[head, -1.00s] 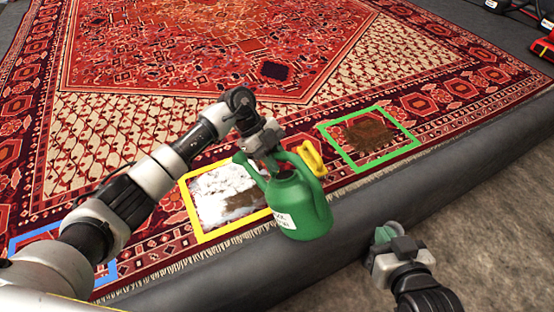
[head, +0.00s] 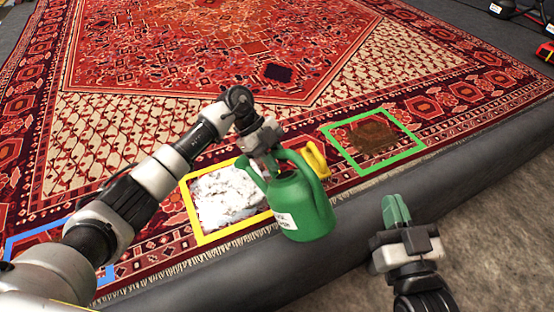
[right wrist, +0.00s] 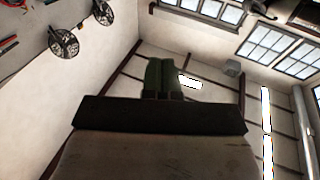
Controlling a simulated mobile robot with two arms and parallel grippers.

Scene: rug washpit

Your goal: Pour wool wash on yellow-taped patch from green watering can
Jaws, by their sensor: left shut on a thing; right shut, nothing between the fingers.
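My left gripper (head: 270,158) is shut on the green watering can (head: 303,208), near its top; the fingertips are largely hidden. The can is held over the rug's front edge, its spout (head: 250,174) pointing left above the yellow-taped patch. The yellow tape (head: 197,222) frames white foam (head: 226,197), which covers the visible inside; the can hides the right part. No falling stream can be made out. My right gripper (head: 397,208) is shut and empty right of the can; its green fingers also show in the right wrist view (right wrist: 165,78).
A green-taped patch (head: 338,154) with a brown stain lies right of the can. A blue-taped patch (head: 108,273) is partly behind my left arm. A yellow piece (head: 316,158) shows by the can's handle. A dark roll-like edge (head: 360,215) borders the rug.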

